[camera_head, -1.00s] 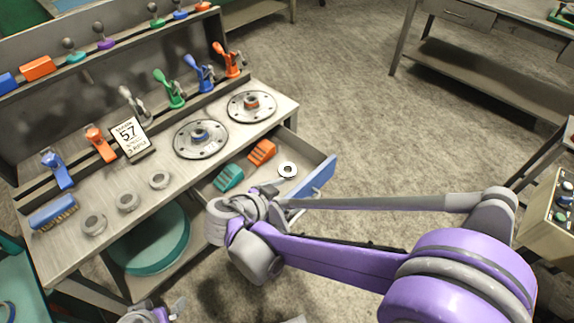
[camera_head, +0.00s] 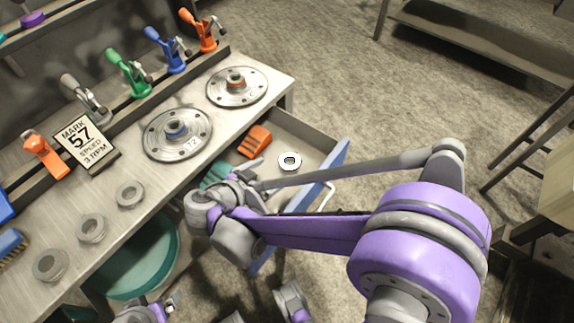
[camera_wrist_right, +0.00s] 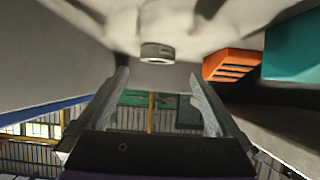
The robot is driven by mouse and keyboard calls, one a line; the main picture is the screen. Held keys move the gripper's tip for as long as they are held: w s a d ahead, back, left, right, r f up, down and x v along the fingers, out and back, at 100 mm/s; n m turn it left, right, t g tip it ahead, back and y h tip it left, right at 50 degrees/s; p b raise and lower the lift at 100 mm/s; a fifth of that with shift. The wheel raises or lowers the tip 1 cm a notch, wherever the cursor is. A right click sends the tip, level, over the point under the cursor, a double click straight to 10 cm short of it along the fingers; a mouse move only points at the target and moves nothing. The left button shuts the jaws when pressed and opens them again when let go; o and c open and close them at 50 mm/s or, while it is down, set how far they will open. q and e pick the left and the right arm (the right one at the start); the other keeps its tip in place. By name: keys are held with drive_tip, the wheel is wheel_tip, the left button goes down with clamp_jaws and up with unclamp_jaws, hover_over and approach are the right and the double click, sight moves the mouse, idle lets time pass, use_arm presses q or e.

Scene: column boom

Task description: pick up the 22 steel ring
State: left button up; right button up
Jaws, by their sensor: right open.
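A pale steel ring (camera_head: 289,161) lies flat in the open drawer (camera_head: 312,140); its number is not readable. In the right wrist view the ring (camera_wrist_right: 157,52) shows ahead of the two fingertips, roughly centred between them. My right gripper (camera_head: 262,174) is over the drawer, left of the ring and apart from it. In the right wrist view the gripper (camera_wrist_right: 158,76) is open and empty. My left gripper (camera_head: 155,309) shows only partly at the bottom edge, and its jaws are unclear.
An orange block (camera_head: 255,141) and a teal block (camera_head: 216,173) lie in the drawer near my right gripper. Three grey rings, one here (camera_head: 130,194), stand on the bench (camera_head: 70,215). Two round flanged plates (camera_head: 178,152) and several toggle clamps are behind.

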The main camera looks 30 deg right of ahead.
sight(288, 162)
drive_tip(key=b+x, duration=0.1)
drive_tip(key=x, duration=0.6)
drive_tip(key=shift+s+d+b, duration=0.15)
drive_tip(key=shift+d+b, duration=0.15)
drive_tip(key=shift+r, duration=0.1)
clamp_jaws()
